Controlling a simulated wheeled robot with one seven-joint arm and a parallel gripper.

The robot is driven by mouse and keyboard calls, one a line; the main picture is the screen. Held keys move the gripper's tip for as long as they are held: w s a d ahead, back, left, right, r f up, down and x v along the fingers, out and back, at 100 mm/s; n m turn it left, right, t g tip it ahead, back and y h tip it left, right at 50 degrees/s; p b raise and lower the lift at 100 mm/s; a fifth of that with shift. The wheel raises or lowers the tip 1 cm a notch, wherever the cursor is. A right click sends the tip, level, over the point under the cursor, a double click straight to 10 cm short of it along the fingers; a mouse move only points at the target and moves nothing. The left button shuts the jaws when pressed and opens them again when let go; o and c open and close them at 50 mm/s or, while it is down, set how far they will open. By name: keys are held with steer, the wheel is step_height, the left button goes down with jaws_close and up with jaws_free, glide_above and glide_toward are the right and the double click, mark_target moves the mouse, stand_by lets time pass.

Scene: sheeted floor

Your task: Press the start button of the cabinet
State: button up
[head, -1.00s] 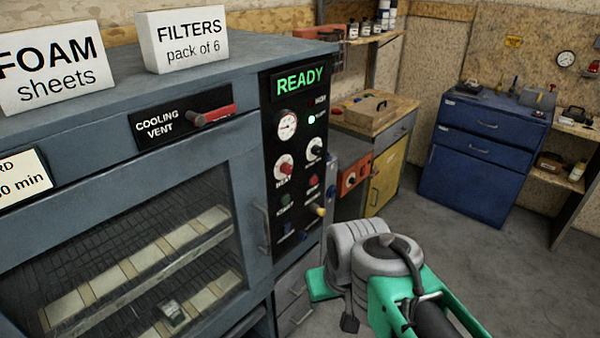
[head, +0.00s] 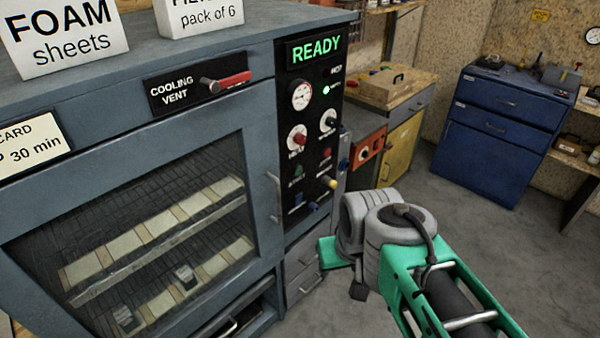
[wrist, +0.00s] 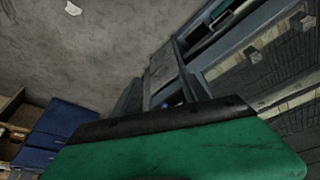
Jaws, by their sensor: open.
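The grey cabinet (head: 215,122) stands on the left with a black control panel (head: 311,120) on its right front. Its display (head: 316,49) reads READY. A small green button (head: 298,170), with a label that looks like START, sits low on the panel's left, below a red-and-white knob (head: 297,138). A red button (head: 326,153) is to its upper right. My gripper (head: 338,252) shows partly as a green piece, right of and below the panel, apart from it. In the wrist view its green part with a black edge (wrist: 170,125) fills the bottom; the fingertips are not clear.
A yellow-tipped lever (head: 330,183) and a blue knob (head: 313,207) are low on the panel. A door handle (head: 273,195) stands out left of it. A red-handled vent lever (head: 228,82) is above the door. Open floor lies right, before a blue drawer cabinet (head: 490,140).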

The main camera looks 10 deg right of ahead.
jaws_close()
stand_by(0.3)
stand_by(1.2)
